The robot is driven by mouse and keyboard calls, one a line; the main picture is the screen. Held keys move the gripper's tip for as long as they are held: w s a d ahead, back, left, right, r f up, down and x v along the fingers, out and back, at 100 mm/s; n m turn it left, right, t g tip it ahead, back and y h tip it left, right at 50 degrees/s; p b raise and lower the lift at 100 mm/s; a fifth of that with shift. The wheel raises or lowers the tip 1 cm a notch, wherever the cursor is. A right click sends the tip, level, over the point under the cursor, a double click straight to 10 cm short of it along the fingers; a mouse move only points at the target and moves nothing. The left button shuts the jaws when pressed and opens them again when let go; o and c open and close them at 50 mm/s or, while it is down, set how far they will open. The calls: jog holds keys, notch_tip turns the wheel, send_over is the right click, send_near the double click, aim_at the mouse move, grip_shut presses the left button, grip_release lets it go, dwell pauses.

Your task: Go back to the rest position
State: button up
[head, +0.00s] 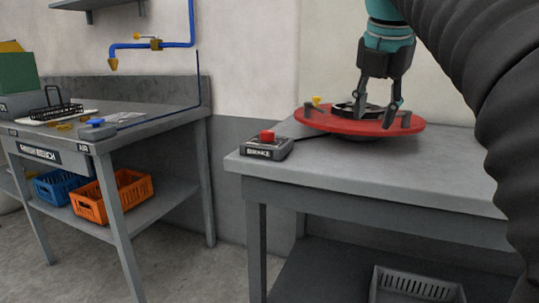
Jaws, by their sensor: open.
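My gripper (379,103) points down over a round red turntable-like disc (345,122) on the grey table at the right. It is open, with its fingers apart just above or at the disc. A dark round piece (352,109) sits at the disc's middle, partly hidden behind a finger. I cannot tell whether the fingers touch anything. A small yellow piece (317,101) and dark pegs stand at the disc's edge.
A control box with a red button (267,136) sits at the table's (440,175) left front corner. A workbench (150,117) stands at the left with an orange crate (132,193) and a blue crate (62,186) below. Open floor lies between them. A grey crate (415,287) is under the table.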

jog(key=s+f+m, duration=0.6)
jog(key=f+m, duration=0.3)
jog(key=f, duration=0.1)
jog(key=s+a+f+m, duration=0.1)
jog(key=s+f+m, duration=0.5)
jog(key=f+m, duration=0.3)
jog(key=s+a+f+m+t+y+p, duration=0.1)
jog(key=s+f+m, duration=0.5)
jog(key=f+m, duration=0.3)
notch_tip(320, 180, down, 4)
jog(key=shift+f+m, duration=0.25)
jog(key=shift+m, duration=0.05)
jog(key=shift+a, duration=0.2)
